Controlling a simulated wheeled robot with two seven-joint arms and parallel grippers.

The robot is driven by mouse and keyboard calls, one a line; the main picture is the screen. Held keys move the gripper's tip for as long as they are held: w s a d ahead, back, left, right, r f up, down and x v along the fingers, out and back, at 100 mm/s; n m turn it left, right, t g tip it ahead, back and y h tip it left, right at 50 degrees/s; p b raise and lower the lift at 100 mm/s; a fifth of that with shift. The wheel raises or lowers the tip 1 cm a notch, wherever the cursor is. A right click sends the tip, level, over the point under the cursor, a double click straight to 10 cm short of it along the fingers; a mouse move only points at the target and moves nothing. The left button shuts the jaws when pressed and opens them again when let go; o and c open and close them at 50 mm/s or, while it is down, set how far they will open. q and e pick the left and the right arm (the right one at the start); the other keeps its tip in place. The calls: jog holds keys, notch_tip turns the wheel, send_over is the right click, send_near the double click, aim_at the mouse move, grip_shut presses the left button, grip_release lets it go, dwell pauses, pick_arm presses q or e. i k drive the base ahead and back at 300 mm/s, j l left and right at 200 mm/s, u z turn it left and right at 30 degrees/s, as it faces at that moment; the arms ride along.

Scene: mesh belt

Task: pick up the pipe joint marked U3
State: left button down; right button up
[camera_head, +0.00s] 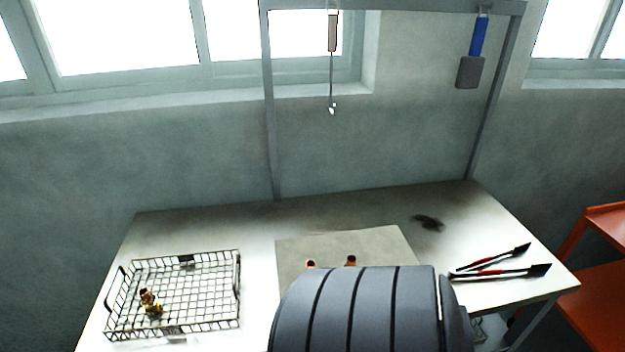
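Two small copper-coloured pipe pieces stand at the middle of the table, a left one (311,264) and a right one (351,260). One or two more brass and copper pipe pieces (152,308) lie in the wire basket at the left. No U3 marking can be read on any piece, so I cannot tell which one bears it. Neither of my grippers is in view.
The wire basket (239,290) stands on the left of the table (190,228). A flat grey mat (385,243) lies in the middle, its near part hidden. Two red-and-black tools (500,272) lie at the right. An orange shelf (600,285) stands right.

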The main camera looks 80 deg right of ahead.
aim_at(311, 263)
jog(key=z, duration=2.45)
